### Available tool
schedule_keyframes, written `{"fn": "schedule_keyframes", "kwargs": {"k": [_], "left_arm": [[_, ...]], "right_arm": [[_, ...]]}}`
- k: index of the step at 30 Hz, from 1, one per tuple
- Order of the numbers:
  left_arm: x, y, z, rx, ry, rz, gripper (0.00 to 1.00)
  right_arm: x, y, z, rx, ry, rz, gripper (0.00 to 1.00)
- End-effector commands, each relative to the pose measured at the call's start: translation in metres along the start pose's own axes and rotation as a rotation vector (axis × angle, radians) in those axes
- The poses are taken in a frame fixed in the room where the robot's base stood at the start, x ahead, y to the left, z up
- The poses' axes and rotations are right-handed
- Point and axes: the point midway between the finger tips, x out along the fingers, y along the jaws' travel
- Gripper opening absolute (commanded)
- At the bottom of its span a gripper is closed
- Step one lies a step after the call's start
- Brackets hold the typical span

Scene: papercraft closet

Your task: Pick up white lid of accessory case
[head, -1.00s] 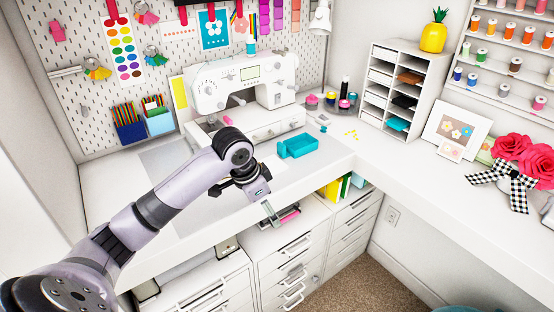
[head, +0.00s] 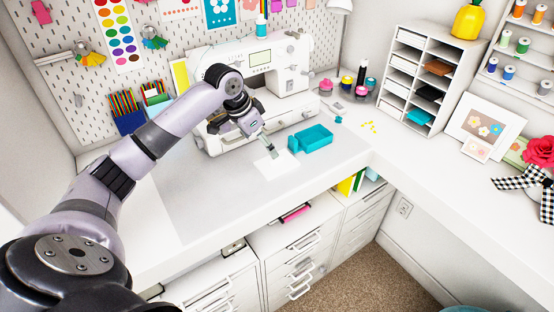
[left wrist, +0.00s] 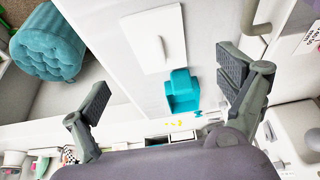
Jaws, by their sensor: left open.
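The white lid (head: 283,170) lies flat on the desk as a pale square, just left of and in front of the turquoise accessory case (head: 312,139). My left gripper (head: 268,148) hangs over the back edge of the lid, fingers pointing down. In the left wrist view its fingers (left wrist: 168,88) are spread wide with nothing between them. Whether a fingertip touches the lid cannot be told. My right gripper is out of view.
A white sewing machine (head: 290,62) stands close behind the gripper. Small jars (head: 346,86) and a shelf organizer (head: 440,60) are further right. The desk front edge lies nearby, with drawers (head: 300,262) below. The grey mat (head: 205,190) to the left is clear.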

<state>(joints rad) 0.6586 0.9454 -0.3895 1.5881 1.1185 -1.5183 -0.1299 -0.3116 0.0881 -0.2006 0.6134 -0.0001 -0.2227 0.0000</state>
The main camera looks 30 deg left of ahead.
Motion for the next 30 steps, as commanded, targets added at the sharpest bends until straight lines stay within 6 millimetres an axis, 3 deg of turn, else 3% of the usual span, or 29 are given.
{"fn": "schedule_keyframes", "kwargs": {"k": [4,12,21,30], "left_arm": [[0.024,0.000,0.000,-0.003,-0.002,0.002,0.93],[0.043,0.003,-0.001,0.000,-0.002,0.002,0.93],[0.084,0.007,-0.003,-0.001,-0.001,0.000,0.93],[0.089,0.006,-0.003,0.000,-0.001,-0.002,0.91]], "right_arm": [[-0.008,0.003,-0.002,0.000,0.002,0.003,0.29],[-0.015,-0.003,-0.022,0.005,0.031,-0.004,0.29],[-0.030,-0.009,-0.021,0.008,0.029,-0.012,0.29],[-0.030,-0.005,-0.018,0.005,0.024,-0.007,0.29]]}}
